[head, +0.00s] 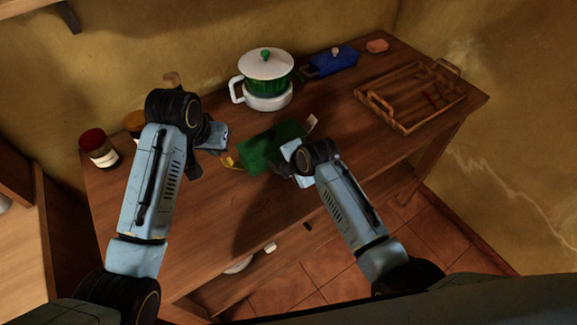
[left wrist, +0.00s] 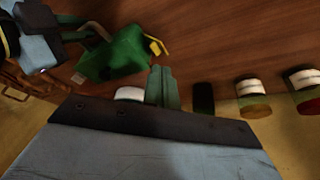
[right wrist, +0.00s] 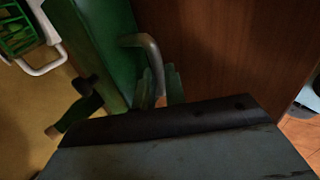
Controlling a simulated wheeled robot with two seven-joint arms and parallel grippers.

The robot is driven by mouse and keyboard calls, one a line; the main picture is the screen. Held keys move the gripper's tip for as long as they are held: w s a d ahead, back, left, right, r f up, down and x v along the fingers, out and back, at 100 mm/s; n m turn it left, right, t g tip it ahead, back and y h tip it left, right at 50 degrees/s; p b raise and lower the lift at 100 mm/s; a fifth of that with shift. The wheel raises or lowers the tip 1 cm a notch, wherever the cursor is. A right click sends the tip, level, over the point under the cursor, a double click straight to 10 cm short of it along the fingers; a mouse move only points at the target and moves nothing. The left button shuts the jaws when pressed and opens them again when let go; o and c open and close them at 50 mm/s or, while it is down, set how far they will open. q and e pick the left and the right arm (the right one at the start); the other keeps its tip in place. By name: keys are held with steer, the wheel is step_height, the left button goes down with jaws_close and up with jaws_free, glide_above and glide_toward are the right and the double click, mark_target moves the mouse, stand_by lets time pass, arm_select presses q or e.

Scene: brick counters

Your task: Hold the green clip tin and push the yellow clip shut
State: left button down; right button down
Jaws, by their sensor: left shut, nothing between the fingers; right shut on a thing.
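The green clip tin (head: 262,150) lies on the wooden counter near its front middle. Its yellow clip (head: 230,163) sticks out at the tin's left end, tilted away from the body; it also shows in the left wrist view (left wrist: 157,45). A pale tab (head: 312,121) stands out at the other end. My right gripper (right wrist: 160,88) is shut on a grey curved handle (right wrist: 147,50) on the tin's side. My left gripper (left wrist: 163,88) is shut and empty, left of the tin and apart from the yellow clip. Its fingertips are hard to make out in the head view.
Behind stand a white and green pot (head: 267,88), a blue tin (head: 334,62) and a pink block (head: 377,46). A wooden tray (head: 410,122) is at right. A red-lidded jar (head: 99,150) and an amber-lidded jar (head: 133,122) are at left.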

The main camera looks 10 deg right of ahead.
arm_select(q)
steer(key=shift+w+a+f+n+g+y, duration=0.15)
steer(key=shift+w+f+n+g+y, duration=0.2)
steer(key=shift+f, duration=0.95)
steer(key=shift+w+a+f+n+g+y, duration=0.1)
steer(key=shift+w+a+f+n+g, duration=0.2)
steer(key=shift+f, duration=1.05)
steer(key=shift+w+a+f+n+g+y, duration=0.1)
steer(key=shift+w+f+n+g+y, duration=0.3)
steer(key=shift+f, duration=0.9)
steer(key=shift+w, duration=0.1)
steer(key=shift+d, duration=0.1)
steer(key=shift+w+d, duration=0.3)
steer(key=shift+d, duration=0.4)
steer(key=shift+w+d, duration=0.35)
steer(key=shift+d, duration=0.3)
steer(key=shift+w+d, duration=0.3)
steer(key=shift+d, duration=0.4)
arm_select(e)
steer(key=shift+a, duration=0.1)
arm_select(q)
step_height(320, 180, up, 8)
steer(key=a, duration=0.1)
steer(key=shift+s, duration=0.2)
